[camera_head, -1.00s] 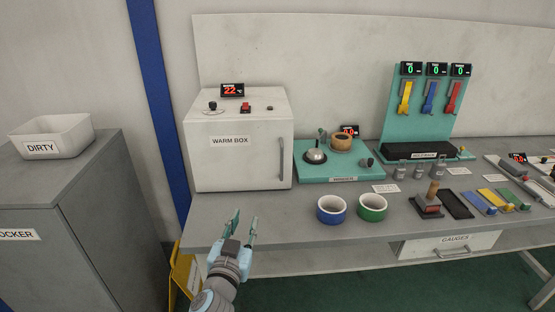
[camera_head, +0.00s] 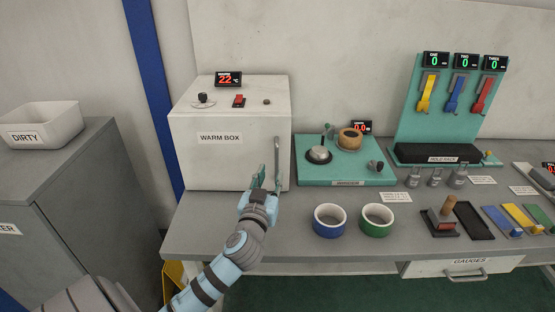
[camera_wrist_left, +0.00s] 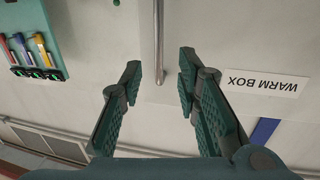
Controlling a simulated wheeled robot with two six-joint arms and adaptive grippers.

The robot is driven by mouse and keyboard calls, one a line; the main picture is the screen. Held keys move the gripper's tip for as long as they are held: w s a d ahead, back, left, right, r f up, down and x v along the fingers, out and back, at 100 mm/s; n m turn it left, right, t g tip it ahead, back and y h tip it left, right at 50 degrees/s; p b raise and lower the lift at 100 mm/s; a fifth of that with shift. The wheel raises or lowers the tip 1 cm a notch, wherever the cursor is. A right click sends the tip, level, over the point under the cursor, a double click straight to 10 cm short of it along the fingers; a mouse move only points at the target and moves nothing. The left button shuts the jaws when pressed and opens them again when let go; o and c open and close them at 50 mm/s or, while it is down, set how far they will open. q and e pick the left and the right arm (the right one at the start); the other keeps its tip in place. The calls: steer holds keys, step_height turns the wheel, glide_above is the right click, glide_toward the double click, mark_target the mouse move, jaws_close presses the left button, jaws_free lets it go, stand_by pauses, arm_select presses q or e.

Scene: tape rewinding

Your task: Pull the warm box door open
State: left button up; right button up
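The warm box (camera_head: 215,150) is a white box on the bench with a closed front door labelled WARM BOX. Its vertical metal handle (camera_head: 277,155) is on the door's right side. My left gripper (camera_head: 268,177) is in front of the handle's lower part, with its fingers open. In the left wrist view, turned upside down, the handle (camera_wrist_left: 158,40) runs into the gap between the two open fingertips (camera_wrist_left: 160,75), with space on both sides. I cannot tell how deep the handle sits between the fingers. My right gripper is not in view.
A teal winder base (camera_head: 345,173) stands right of the box. A blue tape roll (camera_head: 330,233) and a green tape roll (camera_head: 377,231) lie on the bench right of my left arm. A grey locker with a DIRTY bin (camera_head: 68,126) stands at left.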

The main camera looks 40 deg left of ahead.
mark_target(276, 163)
arm_select(q)
steer(key=x, duration=0.8)
steer(key=shift+w+f, duration=0.1)
steer(key=shift+f, duration=0.15)
steer(key=shift+r, duration=0.15)
steer(key=shift+c, duration=0.2)
jaws_close()
